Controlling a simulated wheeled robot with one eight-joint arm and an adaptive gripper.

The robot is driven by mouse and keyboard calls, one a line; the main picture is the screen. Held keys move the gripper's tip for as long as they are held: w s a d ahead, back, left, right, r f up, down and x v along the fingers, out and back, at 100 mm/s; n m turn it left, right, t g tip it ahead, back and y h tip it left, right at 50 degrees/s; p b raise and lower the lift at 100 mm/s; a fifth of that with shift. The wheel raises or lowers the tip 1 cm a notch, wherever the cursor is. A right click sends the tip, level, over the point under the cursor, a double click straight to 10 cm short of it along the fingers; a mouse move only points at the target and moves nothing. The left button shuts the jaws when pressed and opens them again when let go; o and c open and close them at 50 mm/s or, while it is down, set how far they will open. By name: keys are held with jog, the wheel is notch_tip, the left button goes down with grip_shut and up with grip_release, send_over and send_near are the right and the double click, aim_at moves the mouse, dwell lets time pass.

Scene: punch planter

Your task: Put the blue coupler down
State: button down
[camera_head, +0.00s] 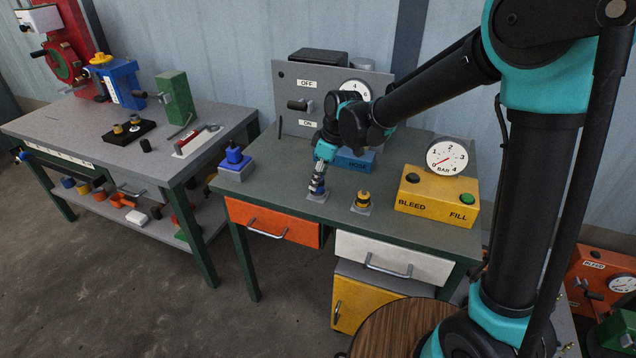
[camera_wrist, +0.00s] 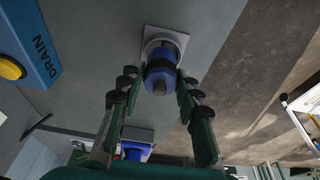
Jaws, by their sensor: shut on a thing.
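The blue coupler (camera_wrist: 160,76) is between the fingertips of my gripper (camera_wrist: 158,82), which is shut on it. It has a dark band and lies over a light grey square plate (camera_wrist: 180,40). In the head view my gripper (camera_head: 318,182) points down at the front edge of the green table, with the plate (camera_head: 316,198) right beneath it. There the fingers mostly hide the coupler. I cannot tell whether the coupler touches the plate.
A yellow coupler (camera_head: 362,199) stands on a similar plate to the right. A blue fitting on a block (camera_head: 235,160) stands at the table's left corner.

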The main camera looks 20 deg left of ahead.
jog(key=shift+f, duration=0.95)
jog(key=shift+f, duration=0.1)
jog(key=c, duration=1.1)
grip_release()
jog(key=shift+o, duration=0.2)
jog(key=v, duration=1.2)
